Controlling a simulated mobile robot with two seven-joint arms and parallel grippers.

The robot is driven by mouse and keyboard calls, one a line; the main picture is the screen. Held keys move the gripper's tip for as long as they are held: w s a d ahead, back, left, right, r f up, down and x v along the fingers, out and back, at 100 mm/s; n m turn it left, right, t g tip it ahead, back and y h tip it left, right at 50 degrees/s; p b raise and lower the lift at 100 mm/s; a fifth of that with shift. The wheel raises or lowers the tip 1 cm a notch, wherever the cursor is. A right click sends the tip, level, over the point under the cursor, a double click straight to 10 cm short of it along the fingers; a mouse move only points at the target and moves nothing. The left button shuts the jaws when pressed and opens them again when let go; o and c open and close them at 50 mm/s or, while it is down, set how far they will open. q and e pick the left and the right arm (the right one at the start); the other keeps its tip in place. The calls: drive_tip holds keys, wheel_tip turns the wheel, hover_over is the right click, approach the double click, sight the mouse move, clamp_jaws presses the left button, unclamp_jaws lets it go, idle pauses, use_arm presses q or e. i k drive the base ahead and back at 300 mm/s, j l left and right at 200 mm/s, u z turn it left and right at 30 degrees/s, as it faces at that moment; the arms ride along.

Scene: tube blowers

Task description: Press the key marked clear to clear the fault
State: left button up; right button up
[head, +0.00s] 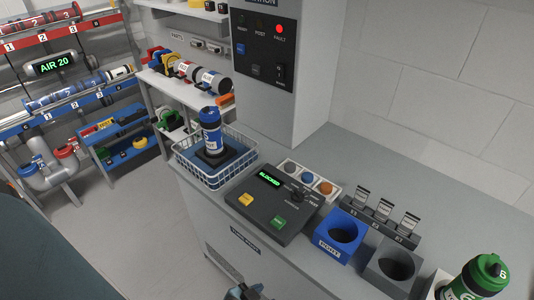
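A dark control box (285,200) on the counter has a green display reading BLOCKED (269,178), a yellow key (246,200), a green key (278,222) and a knob (297,196). The keys' lettering is too small to read surely, so I cannot tell which says clear. On the black upright panel (262,50) the red FAULT light (279,29) is lit; a blue button (255,71) sits below. Part of a gripper (243,292), apparently my left, shows at the bottom edge, below the box; its fingers are cut off. My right gripper is out of view.
A wire basket (184,162) holding a blue canister (211,130) stands left of the box. A blue PORT block (328,246), a grey block (372,272) and a green-capped bottle (478,278) stand right. Shelves (150,78) with parts fill the left background.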

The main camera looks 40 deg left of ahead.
sight(245, 199)
drive_tip(key=u, duration=1)
